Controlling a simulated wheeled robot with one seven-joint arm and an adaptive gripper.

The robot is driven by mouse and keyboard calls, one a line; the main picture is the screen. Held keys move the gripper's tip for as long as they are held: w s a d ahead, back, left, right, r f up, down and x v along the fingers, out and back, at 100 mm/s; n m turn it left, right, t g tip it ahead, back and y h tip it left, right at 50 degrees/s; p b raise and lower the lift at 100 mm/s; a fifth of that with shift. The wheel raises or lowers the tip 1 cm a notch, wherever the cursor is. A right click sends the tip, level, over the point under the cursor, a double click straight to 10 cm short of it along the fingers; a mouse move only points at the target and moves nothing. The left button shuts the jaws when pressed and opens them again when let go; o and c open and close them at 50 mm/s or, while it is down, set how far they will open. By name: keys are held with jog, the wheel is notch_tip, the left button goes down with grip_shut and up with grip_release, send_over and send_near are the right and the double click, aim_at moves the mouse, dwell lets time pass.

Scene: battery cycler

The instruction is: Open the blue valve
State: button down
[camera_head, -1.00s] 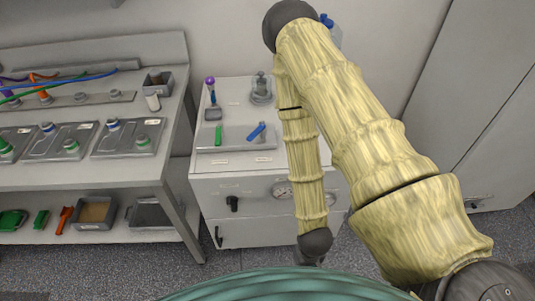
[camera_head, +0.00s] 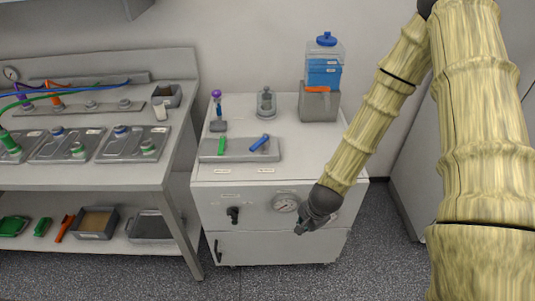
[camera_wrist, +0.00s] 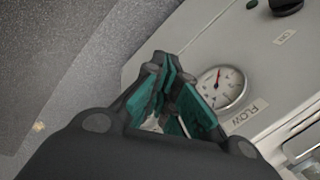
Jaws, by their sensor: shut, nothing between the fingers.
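The blue valve handle (camera_head: 260,142) lies slanted on a grey plate (camera_head: 240,157) on top of the white cabinet. A green handle (camera_head: 221,145) sits to its left on the same plate. My gripper (camera_head: 303,230) is in front of the cabinet's front face, below and to the right of the blue handle, beside the round gauge (camera_head: 286,203). It is well apart from the handle. In the wrist view my gripper (camera_wrist: 174,92) is shut and empty, and the gauge (camera_wrist: 222,88) shows just beyond its fingers. The blue handle is not in the wrist view.
A container with a blue lid (camera_head: 324,66) stands in a grey holder (camera_head: 319,104) at the cabinet's back right. A grey fitting (camera_head: 266,105) and a purple-topped piece (camera_head: 217,100) stand behind the plate. A black knob (camera_head: 233,214) juts from the front. A workbench (camera_head: 80,177) stands left.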

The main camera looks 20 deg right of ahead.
aim_at(259, 143)
jog(key=w+d+r+m+t+y+b, duration=0.2)
jog(key=w+r+m+t+y+b, duration=0.2)
jog(key=w+r+m, duration=0.9)
jog(key=w+r, duration=0.4)
jog(key=r, duration=0.2)
jog(key=shift+m+t, duration=0.4)
jog(key=shift+f, duration=0.1)
jog(key=shift+b+x, duration=0.4)
jog(key=shift+x, duration=4.45)
jog(key=shift+w+a+p, duration=0.2)
jog(key=shift+w+a, duration=0.4)
jog(key=shift+w, duration=0.2)
jog(key=shift+w+a+p, duration=0.2)
jog(key=shift+w+a, duration=0.4)
jog(key=shift+w, duration=0.2)
jog(key=shift+w+a, duration=0.15)
jog(key=shift+a, duration=0.35)
